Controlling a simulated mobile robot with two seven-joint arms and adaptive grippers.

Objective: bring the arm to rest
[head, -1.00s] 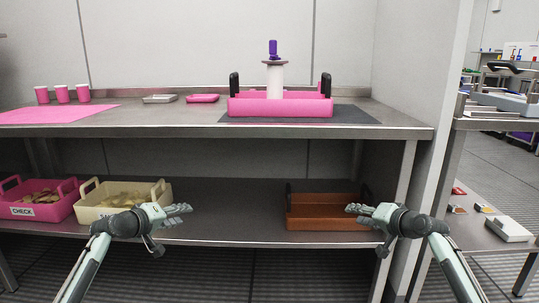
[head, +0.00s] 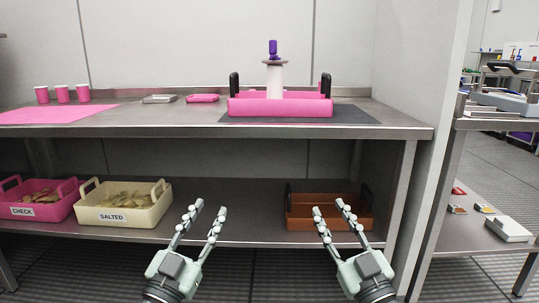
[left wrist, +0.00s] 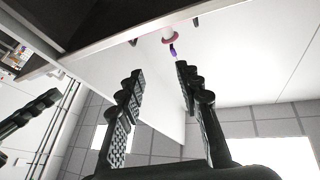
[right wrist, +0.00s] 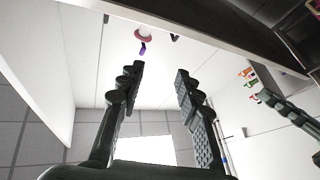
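My left gripper (head: 210,205) is open and empty in the head view, fingers pointing up and away, in front of the lower shelf. The left wrist view shows its two fingers (left wrist: 160,78) apart with nothing between them. My right gripper (head: 329,207) is open and empty in front of the brown tray (head: 300,222) on the lower shelf, hiding part of it. The right wrist view shows its fingers (right wrist: 158,72) apart too. Neither gripper appears to hold anything.
A pink tray (head: 280,108) with a white post and purple-topped piece stands on the upper shelf (head: 170,128). Pink cups (head: 62,94) stand at left. A pink CHECK bin (head: 50,212) and a cream SALTED bin (head: 140,215) hold chip-like pieces on the lower shelf.

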